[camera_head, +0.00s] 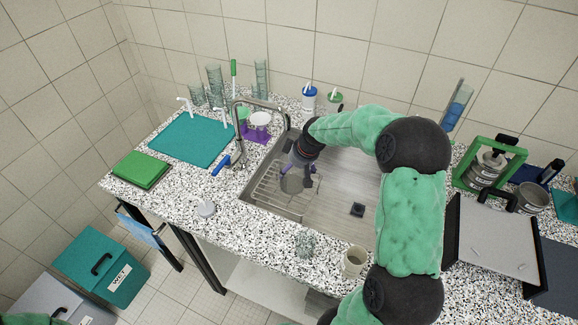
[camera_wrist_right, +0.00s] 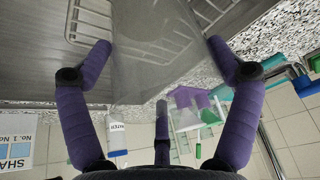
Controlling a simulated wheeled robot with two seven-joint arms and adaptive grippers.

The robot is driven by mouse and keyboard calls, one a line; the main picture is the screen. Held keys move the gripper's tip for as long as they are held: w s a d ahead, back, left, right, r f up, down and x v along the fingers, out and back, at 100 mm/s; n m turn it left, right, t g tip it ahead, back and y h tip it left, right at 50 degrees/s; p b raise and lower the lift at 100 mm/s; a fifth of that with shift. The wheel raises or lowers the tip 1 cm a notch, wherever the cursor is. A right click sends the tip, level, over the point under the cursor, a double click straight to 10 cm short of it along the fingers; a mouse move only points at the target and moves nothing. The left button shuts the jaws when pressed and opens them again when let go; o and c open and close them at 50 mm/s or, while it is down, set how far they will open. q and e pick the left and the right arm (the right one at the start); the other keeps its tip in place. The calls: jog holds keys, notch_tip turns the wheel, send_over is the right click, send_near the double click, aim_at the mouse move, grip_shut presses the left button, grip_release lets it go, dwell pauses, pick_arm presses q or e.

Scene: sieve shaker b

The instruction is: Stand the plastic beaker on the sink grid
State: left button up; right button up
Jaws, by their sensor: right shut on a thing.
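The clear plastic beaker (camera_head: 291,184) is in the sink, over the wire sink grid (camera_head: 268,196). My right gripper (camera_head: 300,174) reaches down into the sink and is shut on the beaker. In the right wrist view the see-through beaker (camera_wrist_right: 160,35) sits between the purple fingers of the gripper (camera_wrist_right: 158,60), with white grid wires (camera_wrist_right: 195,15) close behind it. I cannot tell whether the beaker's base touches the grid. My left gripper is not in view.
The sink basin (camera_head: 335,205) is open to the right of the grid. The tap (camera_head: 236,125) stands at its left rim. A cup (camera_head: 354,261) and a glass (camera_head: 305,243) stand on the front counter. A green frame (camera_head: 488,165) is at the right.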

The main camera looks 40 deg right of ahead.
jog(key=shift+w, duration=1.2)
jog(key=shift+w+a+f, duration=0.1)
jog(key=shift+w+f, duration=0.1)
jog(key=shift+w, duration=0.05)
jog(key=shift+s+f+b, duration=0.1)
jog(key=shift+f+b, duration=0.2)
jog(key=shift+f, duration=0.3)
jog(key=o, duration=0.9)
jog(key=shift+f, duration=0.1)
jog(key=shift+o, duration=0.2)
jog(key=shift+r, duration=0.4)
jog(key=p+v, duration=0.2)
jog(key=v, duration=0.9)
jog(key=shift+s+r, duration=0.2)
jog(key=shift+s, duration=0.05)
